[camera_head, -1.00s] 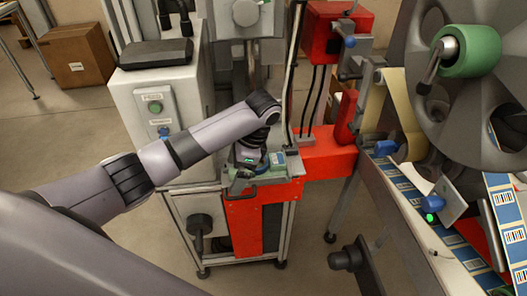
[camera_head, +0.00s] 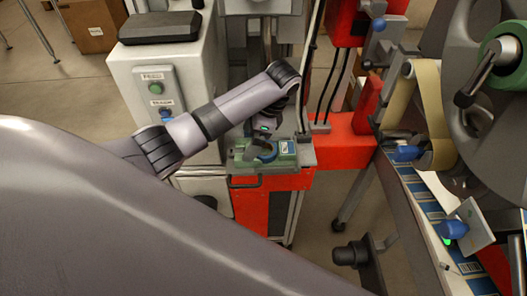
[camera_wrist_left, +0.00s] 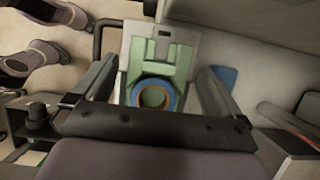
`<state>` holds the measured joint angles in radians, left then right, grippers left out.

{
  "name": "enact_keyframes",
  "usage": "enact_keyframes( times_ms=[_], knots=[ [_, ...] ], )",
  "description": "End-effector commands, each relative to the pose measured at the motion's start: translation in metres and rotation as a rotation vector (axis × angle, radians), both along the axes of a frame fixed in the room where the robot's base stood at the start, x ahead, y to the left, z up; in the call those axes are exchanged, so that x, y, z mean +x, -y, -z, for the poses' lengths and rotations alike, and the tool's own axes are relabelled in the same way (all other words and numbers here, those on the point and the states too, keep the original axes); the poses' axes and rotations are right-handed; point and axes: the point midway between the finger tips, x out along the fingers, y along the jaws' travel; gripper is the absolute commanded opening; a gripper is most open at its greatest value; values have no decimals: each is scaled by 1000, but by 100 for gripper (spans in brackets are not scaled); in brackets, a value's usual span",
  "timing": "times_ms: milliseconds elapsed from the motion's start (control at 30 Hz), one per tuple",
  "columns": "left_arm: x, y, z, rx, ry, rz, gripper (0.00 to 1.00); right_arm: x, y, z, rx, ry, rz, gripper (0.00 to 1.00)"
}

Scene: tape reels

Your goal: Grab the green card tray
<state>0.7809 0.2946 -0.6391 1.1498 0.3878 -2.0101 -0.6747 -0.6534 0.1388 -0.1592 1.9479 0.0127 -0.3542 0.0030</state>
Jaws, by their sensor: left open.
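The green card tray (camera_head: 243,160) lies on a small grey ledge above the red machine front in the head view. It holds a blue ring and has a white label at its right end. In the left wrist view the tray (camera_wrist_left: 180,62) shows pale green between my fingers, with the blue ring around an orange-brown core. My left gripper (camera_head: 266,134) is over the tray's back edge, partly hidden by my wrist. In the wrist view the left gripper (camera_wrist_left: 162,82) is open, with one finger on each side of the tray. I cannot tell whether the fingers touch it.
A white cabinet (camera_head: 130,85) with green and blue buttons stands left of the ledge. A red beam (camera_head: 345,142) and hanging black cables are right of it. A large grey reel (camera_head: 460,60) and a label strip are at the far right. Open floor lies in front.

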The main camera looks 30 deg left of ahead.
Motion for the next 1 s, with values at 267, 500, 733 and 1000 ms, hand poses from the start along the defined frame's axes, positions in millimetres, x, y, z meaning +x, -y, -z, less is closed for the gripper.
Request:
enact_keyframes(
  times_ms=[267,500,733,1000],
  knots=[
    [-8,-12,33,3,-7,-3,100,2,0,-3,0,4,-1,43],
    [-9,-14,41,2,-3,-2,100,2,0,-4,0,5,-1,43],
    [-9,-14,41,2,-3,-2,61,2,0,-4,0,6,-1,43],
    [-8,-14,40,1,-2,-3,52,2,0,-4,0,6,-1,43]
  ],
)
